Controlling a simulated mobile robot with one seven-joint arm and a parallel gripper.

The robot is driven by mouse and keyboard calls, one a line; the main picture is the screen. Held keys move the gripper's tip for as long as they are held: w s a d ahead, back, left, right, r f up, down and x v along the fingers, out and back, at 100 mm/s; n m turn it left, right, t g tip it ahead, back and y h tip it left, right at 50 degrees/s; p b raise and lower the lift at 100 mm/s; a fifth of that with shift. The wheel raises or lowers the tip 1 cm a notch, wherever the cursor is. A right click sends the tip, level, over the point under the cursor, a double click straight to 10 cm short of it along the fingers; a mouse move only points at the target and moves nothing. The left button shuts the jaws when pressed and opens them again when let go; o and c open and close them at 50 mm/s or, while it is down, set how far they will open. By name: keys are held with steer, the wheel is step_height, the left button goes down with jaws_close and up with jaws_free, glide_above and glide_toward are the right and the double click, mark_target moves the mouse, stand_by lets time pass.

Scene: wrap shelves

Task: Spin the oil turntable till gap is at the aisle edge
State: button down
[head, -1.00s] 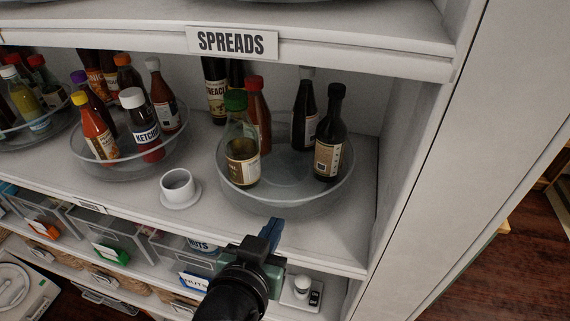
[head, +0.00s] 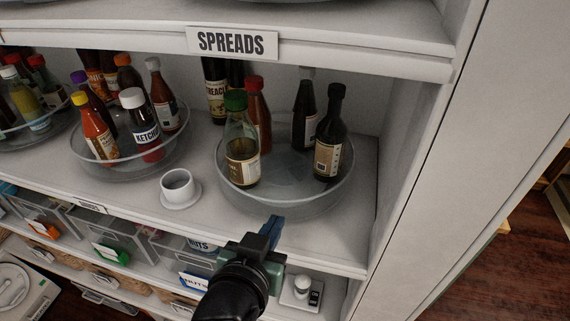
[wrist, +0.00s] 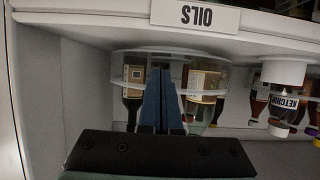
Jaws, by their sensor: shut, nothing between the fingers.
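The oil turntable is a clear round tray (head: 283,204) at the right end of the shelf under the SPREADS sign. A green-capped bottle (head: 241,150) stands at its front left, a dark bottle (head: 330,140) at its right, and other bottles at its back. The front middle of the tray is bare, facing the shelf edge. My gripper (head: 273,228) is in front of the tray, low and near the shelf edge, with its blue fingers shut and empty. In the upside-down wrist view the fingers (wrist: 161,98) overlap the tray (wrist: 215,88); I cannot tell whether they touch it.
A white cup on a saucer (head: 179,190) stands left of the tray. A second turntable (head: 108,155) with ketchup and sauces is further left. The shelf's side wall (head: 400,165) is close on the right. An OILS label (wrist: 195,16) shows in the wrist view.

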mark_target(251, 205)
steer(key=shift+w+d, duration=0.1)
steer(key=shift+w, duration=0.5)
steer(key=shift+w+a, duration=0.15)
steer(key=shift+a, duration=1.25)
steer(key=shift+w+a, duration=0.35)
steer(key=shift+a, duration=0.25)
steer(key=shift+w+a, duration=0.35)
steer(key=shift+a, duration=0.2)
steer(key=shift+s, duration=0.1)
